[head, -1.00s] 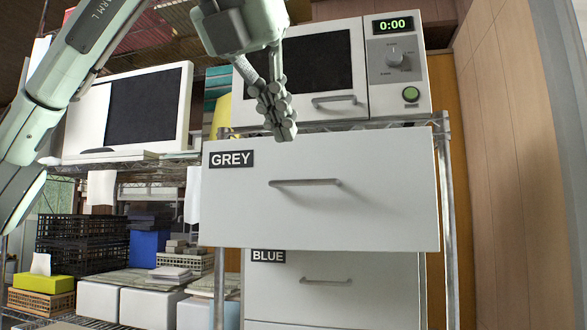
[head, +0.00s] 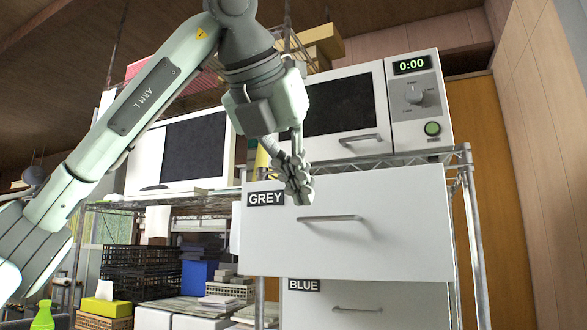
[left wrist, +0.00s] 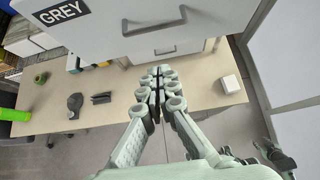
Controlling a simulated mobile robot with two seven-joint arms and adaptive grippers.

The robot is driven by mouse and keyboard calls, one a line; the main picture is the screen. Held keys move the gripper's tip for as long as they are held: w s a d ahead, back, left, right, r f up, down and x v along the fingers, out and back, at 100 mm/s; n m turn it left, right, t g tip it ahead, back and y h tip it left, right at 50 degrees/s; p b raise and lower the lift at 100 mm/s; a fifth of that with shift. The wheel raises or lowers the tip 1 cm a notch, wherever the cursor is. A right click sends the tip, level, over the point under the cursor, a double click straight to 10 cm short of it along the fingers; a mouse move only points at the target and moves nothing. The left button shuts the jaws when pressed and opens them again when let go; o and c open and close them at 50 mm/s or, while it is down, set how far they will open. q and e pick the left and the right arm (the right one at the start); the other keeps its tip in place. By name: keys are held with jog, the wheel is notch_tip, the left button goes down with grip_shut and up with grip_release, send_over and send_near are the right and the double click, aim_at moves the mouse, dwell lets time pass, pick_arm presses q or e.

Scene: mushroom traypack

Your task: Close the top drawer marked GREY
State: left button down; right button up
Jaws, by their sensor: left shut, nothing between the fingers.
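The white top drawer marked GREY (head: 400,232) stands pulled out, its front ahead of the drawer marked BLUE (head: 405,300) below it. Its bar handle (head: 330,218) is in the middle of the front. My left gripper (head: 303,200) is shut and empty, fingers pointing down at the upper left of the GREY front, just right of the label; I cannot tell whether it touches. In the left wrist view, the shut fingertips (left wrist: 158,80) are below the GREY drawer's handle (left wrist: 153,22) in the picture.
A microwave (head: 418,95) stands on the wire rack above the drawers, with another white appliance (head: 150,165) to its left. Crates and boxes fill the lower left shelf. The left wrist view shows a table (left wrist: 110,95) with small objects and a white block (left wrist: 231,84).

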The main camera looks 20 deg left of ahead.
aim_at(319, 208)
pick_arm(q)
jog(key=shift+w+d+f+p, duration=0.1)
jog(key=shift+w+f+p, duration=0.2)
jog(key=shift+w, duration=0.95)
jog(key=shift+w+f+p, duration=0.1)
jog(key=shift+w+f, duration=0.35)
jog(key=shift+w, duration=0.8)
jog(key=shift+w+d+f+p, duration=0.1)
jog(key=shift+w+f+p, duration=0.2)
jog(key=shift+w, duration=0.95)
pick_arm(e)
jog(key=shift+a+x, duration=0.2)
jog(key=shift+x, duration=1.2)
